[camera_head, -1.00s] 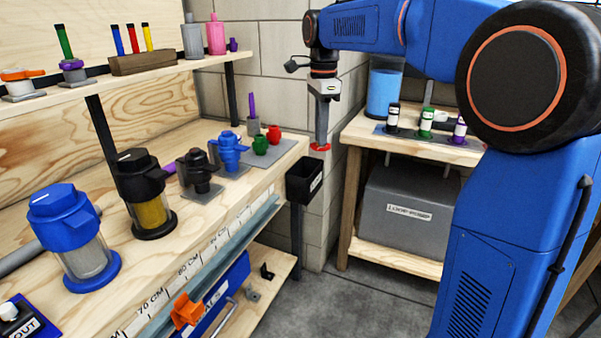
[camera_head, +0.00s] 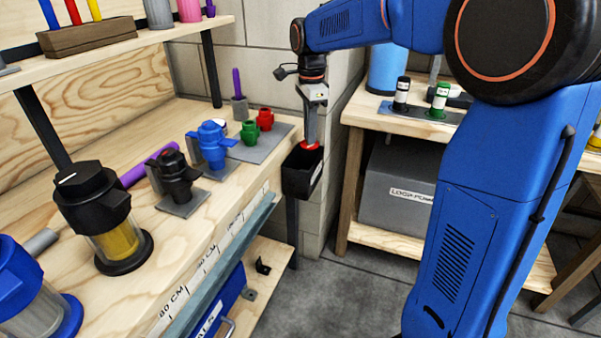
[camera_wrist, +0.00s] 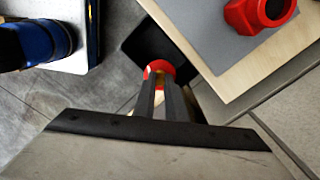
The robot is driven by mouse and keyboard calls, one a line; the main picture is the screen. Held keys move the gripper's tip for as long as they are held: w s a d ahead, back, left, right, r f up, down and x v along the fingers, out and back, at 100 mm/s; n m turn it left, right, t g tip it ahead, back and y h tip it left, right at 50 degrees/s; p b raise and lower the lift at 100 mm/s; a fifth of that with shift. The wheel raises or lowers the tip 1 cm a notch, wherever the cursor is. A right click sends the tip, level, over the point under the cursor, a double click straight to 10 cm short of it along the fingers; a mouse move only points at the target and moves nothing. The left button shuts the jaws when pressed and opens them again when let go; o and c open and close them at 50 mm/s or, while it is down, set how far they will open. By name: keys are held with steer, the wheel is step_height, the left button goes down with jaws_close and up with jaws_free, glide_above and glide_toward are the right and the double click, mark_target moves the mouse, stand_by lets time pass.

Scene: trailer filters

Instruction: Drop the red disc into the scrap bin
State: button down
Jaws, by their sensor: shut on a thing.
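The red disc (camera_head: 310,146) is held at the lower end of my gripper (camera_head: 311,138), right over the mouth of the black scrap bin (camera_head: 300,176). The bin hangs at the end of the workbench and bears a white label on its right side. In the wrist view the red disc (camera_wrist: 159,69) shows at the tips of my gripper (camera_wrist: 160,84), partly hidden by the fingers. The dark bin (camera_wrist: 142,42) lies behind it. I cannot tell whether the disc is level with the rim or slightly above it.
A red fitting (camera_head: 265,119), a green fitting (camera_head: 250,133) and a blue valve (camera_head: 211,145) stand on the bench (camera_head: 225,210) left of the bin. A side table (camera_head: 380,130) with small bottles is to the right. The floor (camera_head: 335,300) below is clear.

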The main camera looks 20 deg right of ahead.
steer(key=shift+f, duration=1.5)
steer(key=c, duration=1.7)
jaws_free()
step_height(320, 180, up, 17)
steer(key=shift+r, duration=0.2)
steer(key=shift+s, duration=0.1)
